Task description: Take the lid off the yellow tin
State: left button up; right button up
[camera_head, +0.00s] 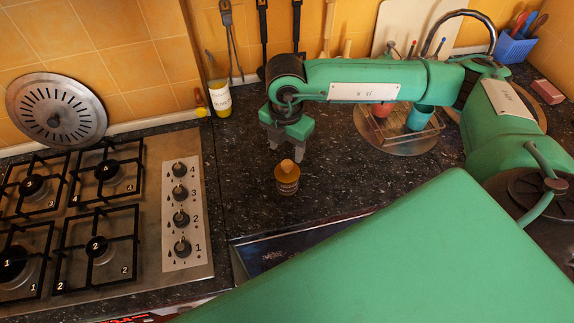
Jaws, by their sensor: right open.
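The yellow tin (287,184) is a small, dark ochre round container standing upright on the dark speckled counter. An orange-tan lid with a knob (288,166) sits on top of it. My right gripper (285,147) points down, open and empty, just behind the tin's top in the picture. Its fingers appear apart from the lid, though the exact gap is hard to judge. My left gripper is not in view.
A gas hob (150,255) with knobs lies to the left. A yellow-and-white container (220,98) stands by the back wall. A round board (372,128) holds a rack, a red item and a teal cup (420,117). The counter around the tin is clear.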

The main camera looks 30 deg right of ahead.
aim_at(287, 163)
notch_tip(287, 163, down, 2)
jog(key=shift+f, duration=0.15)
jog(key=shift+f+p, duration=0.2)
jog(key=shift+p, duration=0.3)
notch_tip(287, 163, down, 4)
jog(key=p, duration=0.2)
jog(key=shift+d+p, duration=0.15)
jog(key=shift+p, duration=0.15)
jog(key=shift+f, duration=0.4)
jog(key=shift+c, duration=0.4)
jog(key=c, duration=1)
